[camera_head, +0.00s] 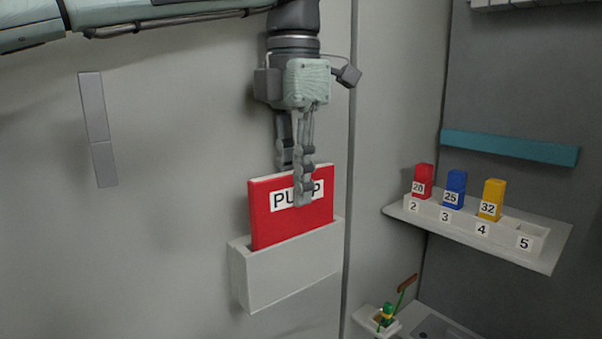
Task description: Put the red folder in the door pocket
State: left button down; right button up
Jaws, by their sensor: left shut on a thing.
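The red folder (290,223), with a white label reading PUMP partly covered by a finger, stands upright with its lower part inside the white door pocket (290,270) on the grey door. Its upper part sticks out above the pocket's rim. My left gripper (298,188) comes down from above and is shut on the folder's top edge, with one finger in front of the label and the other behind. The folder's bottom edge is hidden by the pocket's front wall. My right gripper is not in view.
A white shelf (548,262) at right holds red (423,181), blue (454,189) and yellow (491,199) blocks in numbered slots; slot 5 looks empty. A teal bar (508,148) is above. A small holder (369,317) with green items stands lower right. A grey handle (98,130) is on the door.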

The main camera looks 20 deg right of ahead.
pick_arm(q)
jog(key=c, duration=1.4)
grip_release()
jog(key=shift+w+a+f, duration=0.45)
jog(key=shift+w+a, duration=0.1)
jog(key=shift+w, duration=0.15)
jog(key=shift+c, duration=0.2)
jog(key=r, duration=0.6)
jog(key=s+r, duration=0.1)
jog(key=r, duration=0.2)
jog(key=shift+d+r, duration=0.15)
jog(key=shift+d, duration=0.2)
jog(key=shift+s+d, duration=0.1)
jog(key=shift+s, duration=0.05)
